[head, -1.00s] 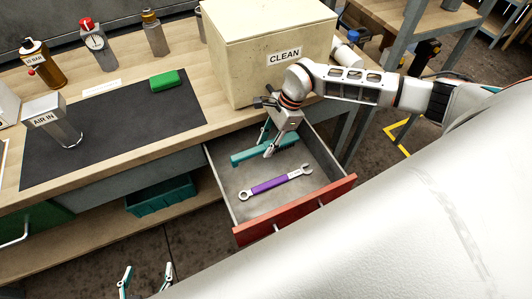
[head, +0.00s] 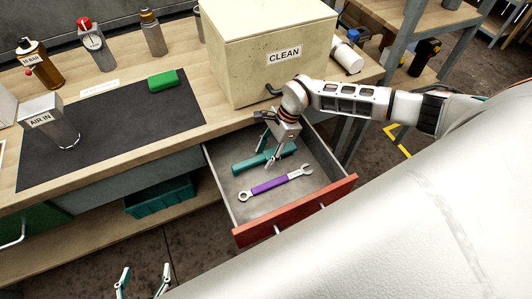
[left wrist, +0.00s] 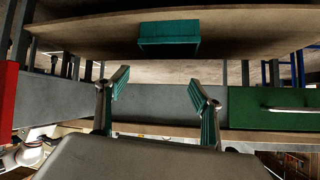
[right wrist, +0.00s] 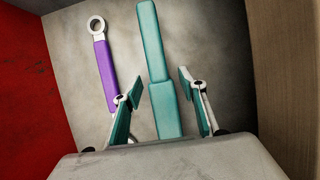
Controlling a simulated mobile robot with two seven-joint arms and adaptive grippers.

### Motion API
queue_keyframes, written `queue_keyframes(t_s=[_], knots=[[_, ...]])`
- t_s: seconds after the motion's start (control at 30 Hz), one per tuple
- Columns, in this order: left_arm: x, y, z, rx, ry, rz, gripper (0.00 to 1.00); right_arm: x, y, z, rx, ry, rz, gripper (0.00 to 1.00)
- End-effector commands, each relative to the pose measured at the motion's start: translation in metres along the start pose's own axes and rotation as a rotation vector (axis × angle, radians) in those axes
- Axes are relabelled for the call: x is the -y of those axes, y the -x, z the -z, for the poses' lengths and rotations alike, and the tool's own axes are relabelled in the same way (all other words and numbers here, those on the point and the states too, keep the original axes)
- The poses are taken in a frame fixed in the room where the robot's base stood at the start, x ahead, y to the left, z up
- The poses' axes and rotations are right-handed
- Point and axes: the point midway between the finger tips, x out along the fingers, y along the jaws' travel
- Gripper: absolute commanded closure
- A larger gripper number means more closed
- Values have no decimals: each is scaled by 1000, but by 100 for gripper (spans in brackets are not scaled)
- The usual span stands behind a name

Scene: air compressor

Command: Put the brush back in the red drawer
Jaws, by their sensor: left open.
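The teal brush (head: 246,164) lies in the open red-fronted drawer (head: 300,213), near its back, beside a purple-handled wrench (head: 268,186). My right gripper (head: 268,157) reaches down into the drawer over the brush. In the right wrist view my right gripper (right wrist: 158,80) is open, its fingers either side of the brush (right wrist: 153,40), with visible gaps. The brush appears to rest on the drawer floor. My left gripper (head: 145,268) is open and empty at the bottom of the head view; it also shows in the left wrist view (left wrist: 158,83).
A cream box marked CLEAN (head: 240,65) stands on the workbench (head: 190,140) just behind the drawer. A teal bin (head: 160,197) sits on the lower shelf. Floor is free before the bench.

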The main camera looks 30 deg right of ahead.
Motion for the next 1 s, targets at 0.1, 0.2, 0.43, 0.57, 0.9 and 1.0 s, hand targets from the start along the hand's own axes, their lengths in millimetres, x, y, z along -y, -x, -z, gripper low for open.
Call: queue_keyframes(t_s=[0.1,0.2,0.43,0.57,0.9,1.0], knots=[[0,0,0,0,-1,0,34,0,0,0,0,0,0,56],[0,0,-1,2,-1,0,34,0,0,0,0,0,0,56],[0,0,0,4,1,-1,34,1,10,-1,-1,0,2,56],[0,1,0,5,2,-1,34,2,30,-1,-2,1,5,56],[-2,4,5,1,8,-6,34,1,97,-1,-1,1,4,56],[-2,4,4,2,9,-6,34,1,110,-1,-1,0,2,56]])
